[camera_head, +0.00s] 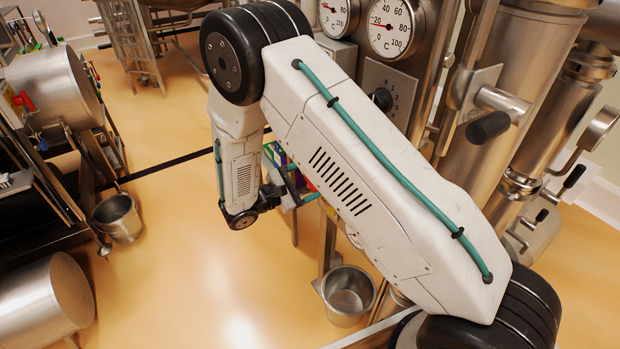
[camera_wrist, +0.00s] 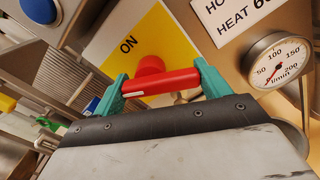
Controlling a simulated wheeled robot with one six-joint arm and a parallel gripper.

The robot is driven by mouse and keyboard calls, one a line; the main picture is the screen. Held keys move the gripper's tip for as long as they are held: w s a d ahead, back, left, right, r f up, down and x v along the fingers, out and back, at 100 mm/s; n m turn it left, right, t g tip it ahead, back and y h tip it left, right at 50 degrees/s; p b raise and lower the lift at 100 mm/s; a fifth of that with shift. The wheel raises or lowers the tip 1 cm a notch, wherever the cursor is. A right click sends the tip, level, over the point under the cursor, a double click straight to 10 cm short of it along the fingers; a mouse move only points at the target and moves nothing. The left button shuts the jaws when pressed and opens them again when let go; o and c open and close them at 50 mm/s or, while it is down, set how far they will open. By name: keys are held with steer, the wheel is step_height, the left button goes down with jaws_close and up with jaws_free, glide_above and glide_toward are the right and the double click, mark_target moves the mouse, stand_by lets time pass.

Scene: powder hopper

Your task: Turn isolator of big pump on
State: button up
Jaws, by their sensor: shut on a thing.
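In the wrist view the isolator's red handle (camera_wrist: 172,82) lies between the two green fingers of my gripper (camera_wrist: 160,85). The fingers are shut on it, one at each end. The red round hub sits behind the handle on a yellow plate (camera_wrist: 165,35). The word "ON" is printed on the plate, up and left of the handle. The handle looks nearly level in this picture, slightly higher at its right end. In the head view my arm hides the isolator and the fingers.
A flow gauge (camera_wrist: 278,60) is close to the right of my gripper, below a "HEAT" label (camera_wrist: 235,15). A blue button (camera_wrist: 40,10) is at upper left. In the head view, steel pipes (camera_head: 530,90) stand on the right and a bucket (camera_head: 348,293) is on the floor.

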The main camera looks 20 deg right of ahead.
steer(key=m, duration=0.5)
steer(key=shift+w+a+f+m, duration=0.1)
steer(key=shift+w+f+m, duration=0.1)
steer(key=shift+m, duration=0.2)
stand_by(0.4)
steer(key=o, duration=1)
steer(key=a, duration=0.2)
steer(key=s+a, duration=0.1)
steer(key=a, duration=0.4)
steer(key=shift+s+a, duration=0.25)
steer(key=shift+a, duration=0.1)
steer(key=shift+w+d+m, duration=0.1)
steer(key=shift+m, duration=0.2)
